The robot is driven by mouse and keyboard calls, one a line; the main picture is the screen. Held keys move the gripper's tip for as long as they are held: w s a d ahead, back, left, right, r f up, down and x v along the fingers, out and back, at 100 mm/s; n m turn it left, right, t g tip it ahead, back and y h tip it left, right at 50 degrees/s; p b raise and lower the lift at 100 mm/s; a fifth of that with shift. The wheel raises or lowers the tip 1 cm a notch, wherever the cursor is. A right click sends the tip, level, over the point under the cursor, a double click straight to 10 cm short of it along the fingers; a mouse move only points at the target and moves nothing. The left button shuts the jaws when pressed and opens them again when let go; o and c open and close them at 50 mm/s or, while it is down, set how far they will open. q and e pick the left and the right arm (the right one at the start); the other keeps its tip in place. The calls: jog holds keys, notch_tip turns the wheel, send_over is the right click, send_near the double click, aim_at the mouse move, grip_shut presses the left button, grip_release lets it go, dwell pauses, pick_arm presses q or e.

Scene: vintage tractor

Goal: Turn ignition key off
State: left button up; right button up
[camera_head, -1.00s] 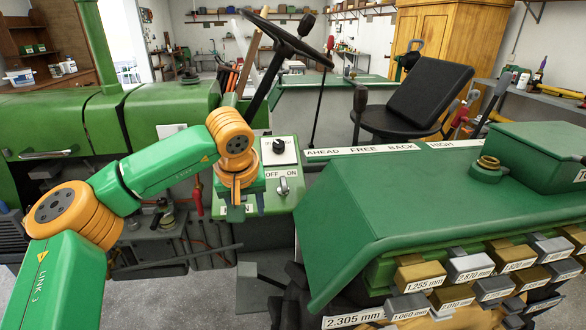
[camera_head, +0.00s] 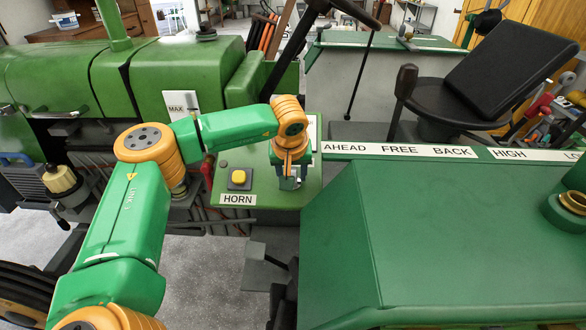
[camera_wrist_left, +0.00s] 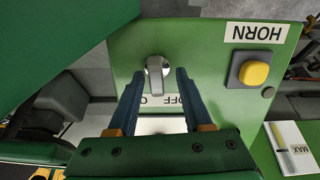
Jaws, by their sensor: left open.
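The ignition key (camera_wrist_left: 156,68) is a grey metal key on the green control panel (camera_wrist_left: 200,50) in the left wrist view. It lies between and close to the two dark fingertips of my left gripper (camera_wrist_left: 158,76); contact is unclear. The OFF/ON label (camera_wrist_left: 172,100) shows upside down behind the fingers and is partly covered. In the head view my left gripper (camera_head: 288,180) points down onto the panel (camera_head: 262,199) and hides the key and label. My left gripper is open. My right gripper is not in view.
A yellow horn button (camera_head: 238,178) sits on the panel left of my gripper, above the HORN label (camera_head: 238,200). The large green fender (camera_head: 420,230) rises close on the right. A black seat (camera_head: 500,75) stands behind it. A MAX label (camera_head: 178,107) marks the left side.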

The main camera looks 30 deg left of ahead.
pick_arm(q)
jog(key=shift+w+f, duration=0.3)
jog(key=shift+w, duration=0.15)
jog(key=shift+s+r, duration=0.1)
grip_shut()
jog(key=shift+b, duration=0.35)
jog(key=n+b, duration=0.2)
jog(key=n, duration=0.1)
jog(key=shift+f, duration=0.3)
jog(key=shift+s+a+r+n, duration=0.1)
jog(key=shift+s+r+n, duration=0.05)
jog(key=shift+n, duration=0.35)
jog(key=shift+r, duration=0.15)
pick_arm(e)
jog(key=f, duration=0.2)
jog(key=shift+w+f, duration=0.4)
pick_arm(q)
grip_release()
jog(key=shift+r, duration=0.1)
